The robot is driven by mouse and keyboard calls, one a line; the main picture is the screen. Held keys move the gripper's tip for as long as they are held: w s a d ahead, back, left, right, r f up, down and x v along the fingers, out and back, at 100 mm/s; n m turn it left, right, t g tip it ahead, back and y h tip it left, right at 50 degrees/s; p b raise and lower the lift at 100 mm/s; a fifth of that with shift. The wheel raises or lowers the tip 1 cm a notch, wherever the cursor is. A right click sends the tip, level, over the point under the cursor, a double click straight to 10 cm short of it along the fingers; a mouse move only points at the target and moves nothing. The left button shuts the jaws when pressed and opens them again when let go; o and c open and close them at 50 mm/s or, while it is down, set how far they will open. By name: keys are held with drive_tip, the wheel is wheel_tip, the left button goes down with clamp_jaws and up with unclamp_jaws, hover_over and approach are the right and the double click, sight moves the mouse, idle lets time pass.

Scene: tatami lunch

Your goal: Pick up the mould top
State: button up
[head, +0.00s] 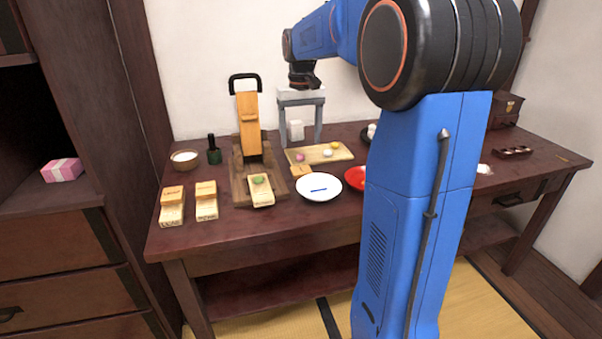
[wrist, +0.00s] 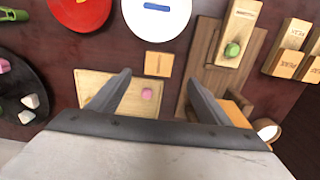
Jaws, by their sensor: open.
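A small square wooden block (head: 301,170), probably the mould top, lies flat on the table between a long labelled wooden piece (head: 262,195) and a tray. It also shows in the wrist view (wrist: 159,64), just beyond the fingertips and between their lines. The long piece (wrist: 240,20) holds a green ball (wrist: 232,50). My gripper (head: 300,145) points down above the back of the tray, behind the block. In the wrist view its two fingers (wrist: 158,80) are wide apart, with nothing held. How high the fingertips are is hard to tell.
The wooden tray (wrist: 97,82) carries small balls, one pink (wrist: 147,93). A white plate (head: 319,187) with a blue mark and a red plate (head: 354,178) stand in front. A tall wooden device (head: 249,120) stands left. Labelled wooden blocks (head: 206,200) stand further left.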

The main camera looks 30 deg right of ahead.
sight(301, 169)
wheel_tip(301, 169, down, 10)
drive_tip(key=shift+w+d+f, duration=0.15)
drive_tip(key=shift+f, duration=0.1)
idle(0.4)
drive_tip(key=c, duration=1.1)
